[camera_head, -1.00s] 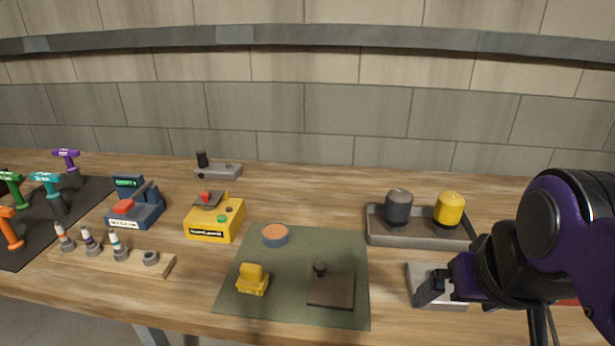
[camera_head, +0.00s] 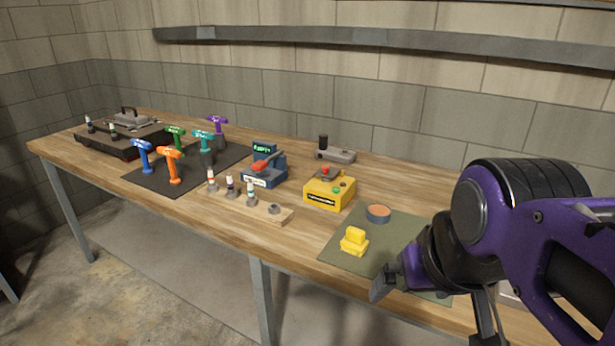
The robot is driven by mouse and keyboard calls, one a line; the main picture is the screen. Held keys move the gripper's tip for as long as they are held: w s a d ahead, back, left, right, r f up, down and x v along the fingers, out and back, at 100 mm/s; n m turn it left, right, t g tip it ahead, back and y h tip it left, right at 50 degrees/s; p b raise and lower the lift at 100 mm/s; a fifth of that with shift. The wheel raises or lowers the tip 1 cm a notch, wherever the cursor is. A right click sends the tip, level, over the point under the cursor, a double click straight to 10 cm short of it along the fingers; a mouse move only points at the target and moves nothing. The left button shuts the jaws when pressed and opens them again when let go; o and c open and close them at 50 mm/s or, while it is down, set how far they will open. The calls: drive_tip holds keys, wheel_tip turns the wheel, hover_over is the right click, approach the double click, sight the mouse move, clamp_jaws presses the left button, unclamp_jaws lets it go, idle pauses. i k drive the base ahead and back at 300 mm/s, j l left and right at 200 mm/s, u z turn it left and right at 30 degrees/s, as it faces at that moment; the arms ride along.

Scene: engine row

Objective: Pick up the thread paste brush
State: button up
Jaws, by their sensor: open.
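No thing in view can be read clearly as the thread paste brush. A wooden rack (camera_head: 262,209) near the bench's front edge holds three small upright pieces with white tops and coloured bands: a red-banded one (camera_head: 211,181), a purple-banded one (camera_head: 230,187) and a teal-banded one (camera_head: 251,193). Their labels are too small to read. An empty ring (camera_head: 274,209) sits at the rack's right end. My gripper (camera_head: 384,286) is open and appears empty at the lower right, over the front part of the green mat and well right of the rack.
The green mat (camera_head: 345,262) bears a yellow block (camera_head: 354,241) and a round orange-topped tin (camera_head: 378,213). A yellow box (camera_head: 330,189) and a blue device (camera_head: 264,170) stand behind the rack. Several coloured drivers stand on a black mat (camera_head: 150,187). A dark tray (camera_head: 95,142) lies far left.

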sight(355, 242)
drive_tip(key=i+j+z, duration=0.25)
drive_tip(key=j+z, duration=0.25)
drive_tip(key=i+j+z, duration=0.2)
drive_tip(key=j, duration=0.25)
drive_tip(key=j+z, duration=0.25)
drive_tip(key=k+j+z, duration=0.25)
drive_tip(key=k, duration=0.1)
drive_tip(key=i+l+u, duration=0.2)
drive_tip(key=i, duration=0.2)
drive_tip(key=j, duration=0.1)
